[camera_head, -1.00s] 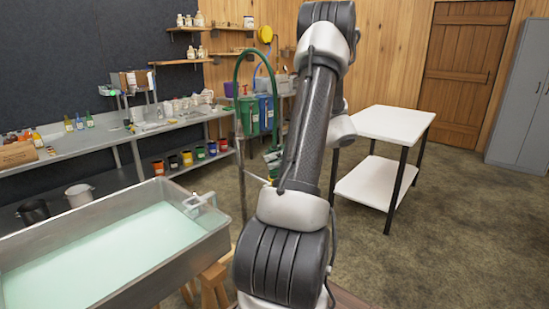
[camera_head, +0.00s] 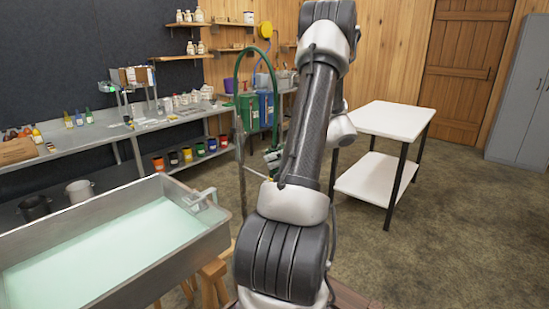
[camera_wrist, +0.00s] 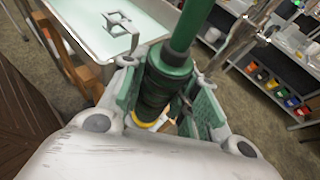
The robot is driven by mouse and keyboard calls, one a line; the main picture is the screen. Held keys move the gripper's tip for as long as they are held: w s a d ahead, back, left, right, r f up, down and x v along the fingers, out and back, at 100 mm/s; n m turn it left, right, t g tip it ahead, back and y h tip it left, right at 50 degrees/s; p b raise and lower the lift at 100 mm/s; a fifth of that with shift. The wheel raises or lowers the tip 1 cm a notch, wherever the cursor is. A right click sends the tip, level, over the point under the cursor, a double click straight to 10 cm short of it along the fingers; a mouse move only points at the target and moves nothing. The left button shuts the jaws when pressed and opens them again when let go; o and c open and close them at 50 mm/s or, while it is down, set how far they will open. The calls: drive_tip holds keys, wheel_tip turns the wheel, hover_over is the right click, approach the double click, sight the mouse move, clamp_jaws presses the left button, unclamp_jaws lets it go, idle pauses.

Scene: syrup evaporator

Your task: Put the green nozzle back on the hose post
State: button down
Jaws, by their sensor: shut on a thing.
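My gripper (camera_wrist: 168,92) is shut on the green nozzle (camera_wrist: 165,80), a dark green ribbed body held between the two green finger pads in the wrist view. A yellow ring shows at its base. The green hose (camera_wrist: 188,28) runs up from it, and in the head view the hose (camera_head: 277,110) arches over to the post. The slim grey hose post (camera_head: 241,170) stands upright left of my arm. A metal upright (camera_wrist: 238,40) in the wrist view looks like this post, apart from the nozzle. In the head view my gripper (camera_head: 271,158) is small and partly hidden by my arm.
The steel evaporator pan (camera_head: 212,243) with pale liquid stands at the front left. A long workbench (camera_head: 95,133) with bottles and jars runs along the wall. Green and blue bins stand behind the hose. A white table (camera_head: 395,120) is at the right, with bare floor around it.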

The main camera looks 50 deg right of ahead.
drive_tip(key=c, duration=1)
unclamp_jaws()
drive_tip(key=v, duration=1.2)
